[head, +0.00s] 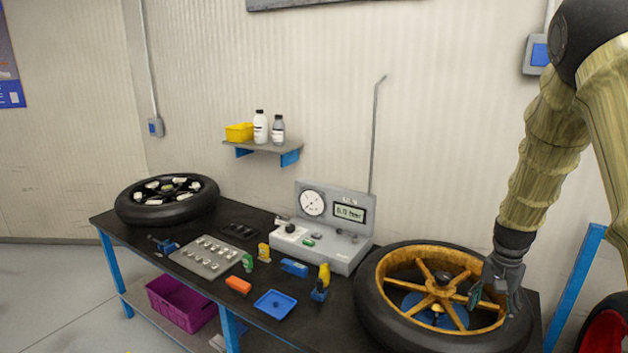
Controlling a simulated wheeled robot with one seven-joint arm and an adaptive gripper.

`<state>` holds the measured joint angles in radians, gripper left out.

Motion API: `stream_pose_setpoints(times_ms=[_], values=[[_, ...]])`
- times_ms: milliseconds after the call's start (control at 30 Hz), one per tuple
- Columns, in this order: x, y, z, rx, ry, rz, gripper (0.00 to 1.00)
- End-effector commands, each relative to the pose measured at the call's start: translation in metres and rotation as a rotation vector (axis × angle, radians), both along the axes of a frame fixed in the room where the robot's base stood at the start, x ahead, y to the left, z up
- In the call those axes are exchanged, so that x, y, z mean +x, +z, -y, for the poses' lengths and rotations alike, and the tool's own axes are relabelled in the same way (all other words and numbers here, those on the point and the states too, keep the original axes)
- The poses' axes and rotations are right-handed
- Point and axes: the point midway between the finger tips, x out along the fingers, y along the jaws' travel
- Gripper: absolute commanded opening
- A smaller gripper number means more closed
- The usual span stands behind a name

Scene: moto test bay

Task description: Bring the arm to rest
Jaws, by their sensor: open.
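My arm comes down from the upper right of the head view. My gripper (494,293) is at its lower end, over the right side of a wheel with a yellow-orange spoked rim and black tyre (385,327). The gripper is open and points down, with its fingers in front of the rim's right part. I see nothing held between the fingers. I cannot tell whether the fingers touch the wheel.
The black bench (205,285) carries a gauge box (343,250), a metal tray (190,262), a blue tray (290,303), small coloured parts and another wheel (140,213). A shelf (250,147) with bottles is on the wall. A blue post (577,295) stands right of the arm.

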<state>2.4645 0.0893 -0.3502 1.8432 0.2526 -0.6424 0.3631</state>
Motion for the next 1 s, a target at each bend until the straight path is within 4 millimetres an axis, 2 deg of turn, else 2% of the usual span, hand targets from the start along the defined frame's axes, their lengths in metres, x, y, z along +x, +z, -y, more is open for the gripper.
stream_pose_setpoints(times_ms=[67,133,367,567,667,767,900,1000], values=[[-0.006,0.004,0.0,0.001,-0.002,0.004,0.67],[-0.013,-0.011,-0.002,-0.006,0.011,0.0,0.67],[-0.014,-0.057,-0.015,-0.028,0.064,-0.018,0.67],[-0.034,-0.103,-0.025,-0.051,0.124,-0.028,0.67],[-0.053,-0.131,-0.033,-0.064,0.163,-0.033,0.67],[-0.076,-0.172,-0.043,-0.077,0.221,-0.043,0.67],[-0.118,-0.239,-0.065,-0.093,0.328,-0.06,0.67],[-0.152,-0.282,-0.082,-0.098,0.409,-0.064,0.67]])
